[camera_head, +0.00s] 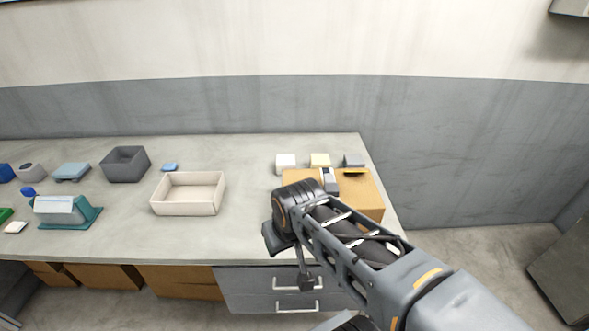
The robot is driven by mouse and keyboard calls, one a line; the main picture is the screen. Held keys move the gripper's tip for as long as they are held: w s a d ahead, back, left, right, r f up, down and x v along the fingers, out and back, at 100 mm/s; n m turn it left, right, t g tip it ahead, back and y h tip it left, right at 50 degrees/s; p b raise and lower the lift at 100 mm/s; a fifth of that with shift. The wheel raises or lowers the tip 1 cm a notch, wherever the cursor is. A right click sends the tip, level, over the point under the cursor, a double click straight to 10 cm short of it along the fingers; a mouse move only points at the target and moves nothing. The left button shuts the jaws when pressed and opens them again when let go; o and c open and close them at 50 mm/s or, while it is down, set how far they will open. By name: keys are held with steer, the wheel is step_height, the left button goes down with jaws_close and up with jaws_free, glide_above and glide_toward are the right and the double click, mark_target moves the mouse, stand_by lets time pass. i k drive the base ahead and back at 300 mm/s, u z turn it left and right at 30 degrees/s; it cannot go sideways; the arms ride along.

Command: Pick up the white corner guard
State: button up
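A small white block (285,160), which may be the white corner guard, sits near the back right of the counter. It is left of a cream block (320,160) and a grey block (354,160) in a row. My arm reaches in from the lower right, and its wrist is in front of the white block and apart from it. My gripper (307,283) seems to hang below the wrist, in front of the drawers. It is small and partly hidden by my arm, so its fingers cannot be made out.
A tan box (362,192) stands just in front of the blocks, partly behind my arm. An open cream tray (188,208) and a dark grey bin (125,176) stand to the left. A teal stand (90,217) and several small items are farther left. Counter between tray and blocks is clear.

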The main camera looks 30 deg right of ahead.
mark_target(283, 161)
steer(key=k, duration=0.6)
steer(key=u, duration=0.4)
steer(key=i, duration=1.2)
steer(key=z, duration=0.85)
